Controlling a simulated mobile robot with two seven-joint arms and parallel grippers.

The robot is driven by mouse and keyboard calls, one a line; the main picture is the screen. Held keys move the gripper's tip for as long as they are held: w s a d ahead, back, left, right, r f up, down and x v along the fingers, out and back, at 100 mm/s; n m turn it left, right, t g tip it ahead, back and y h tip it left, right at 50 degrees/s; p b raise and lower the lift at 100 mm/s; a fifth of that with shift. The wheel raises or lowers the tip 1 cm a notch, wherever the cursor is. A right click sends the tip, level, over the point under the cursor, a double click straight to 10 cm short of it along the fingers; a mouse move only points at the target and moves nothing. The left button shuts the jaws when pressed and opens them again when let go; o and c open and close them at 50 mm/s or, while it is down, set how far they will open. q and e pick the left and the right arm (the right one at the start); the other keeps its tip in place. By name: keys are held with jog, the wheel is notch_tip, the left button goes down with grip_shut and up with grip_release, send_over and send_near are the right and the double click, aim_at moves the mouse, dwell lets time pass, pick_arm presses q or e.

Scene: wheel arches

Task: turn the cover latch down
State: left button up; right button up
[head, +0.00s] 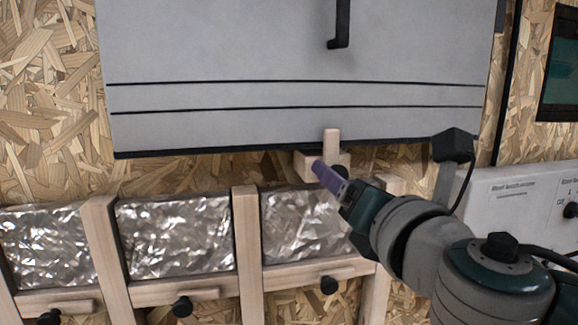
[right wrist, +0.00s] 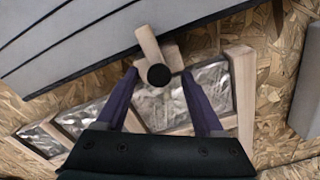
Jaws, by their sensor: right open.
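The wooden cover latch (head: 331,138) points up, its tip overlapping the lower edge of the grey cover (head: 220,130). It sits on a pale wooden block (head: 306,164). In the right wrist view the latch (right wrist: 148,42) rises at a tilt from a round black knob (right wrist: 159,77). My right gripper (head: 326,172) is at the latch's lower end, partly hiding the block and the knob. In the right wrist view my right gripper (right wrist: 158,73) is open, with purple fingers on either side of the knob. I cannot tell whether they touch it. My left gripper is out of view.
Wood-framed foil panels (head: 175,237) with black knobs lie below the cover. A black handle (head: 341,25) hangs on the cover's front. A white labelled box (head: 515,195) and a dark screen (head: 562,70) are at the right.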

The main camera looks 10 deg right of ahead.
jog(key=shift+w+a, duration=0.1)
jog(key=shift+w, duration=1.05)
